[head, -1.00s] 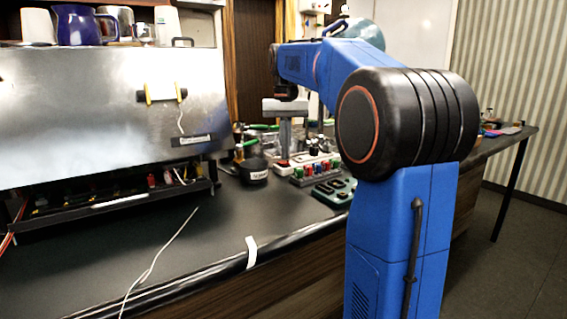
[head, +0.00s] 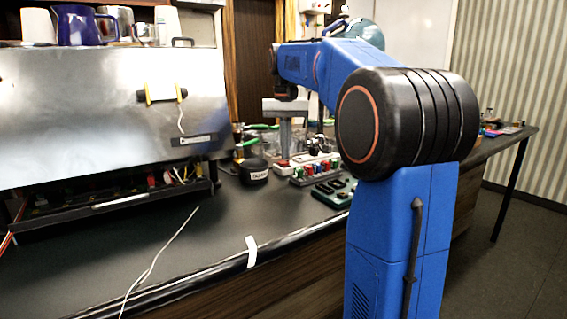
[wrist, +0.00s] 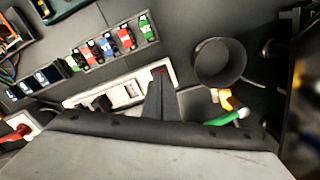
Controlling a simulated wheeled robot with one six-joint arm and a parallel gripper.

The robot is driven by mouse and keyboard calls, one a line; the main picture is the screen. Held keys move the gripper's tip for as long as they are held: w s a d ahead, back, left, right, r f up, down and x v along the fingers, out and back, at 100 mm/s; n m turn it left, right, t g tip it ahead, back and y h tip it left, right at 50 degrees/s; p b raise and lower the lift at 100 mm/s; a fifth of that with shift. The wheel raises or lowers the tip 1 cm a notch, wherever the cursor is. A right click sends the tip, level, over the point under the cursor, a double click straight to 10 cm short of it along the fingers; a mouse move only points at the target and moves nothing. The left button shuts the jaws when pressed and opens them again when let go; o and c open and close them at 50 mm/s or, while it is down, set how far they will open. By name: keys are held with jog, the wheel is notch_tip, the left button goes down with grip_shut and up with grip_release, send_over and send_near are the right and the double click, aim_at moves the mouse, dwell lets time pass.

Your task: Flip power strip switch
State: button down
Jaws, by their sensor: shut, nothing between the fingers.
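The white power strip (wrist: 127,91) lies on the dark counter in the wrist view.
A row of red, blue and green blocks (wrist: 115,40) lies beside the strip. A dark round cup (wrist: 219,62) and a green-handled tool (wrist: 222,118) are close to the right of my gripper. The steel brewer (head: 100,110) stands at the left. The front counter is mostly clear, with a thin wire.

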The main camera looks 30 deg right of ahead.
aim_at(285, 163)
jog(key=shift+f, duration=0.7)
dwell(0.6)
jog(key=shift+r, duration=3.5)
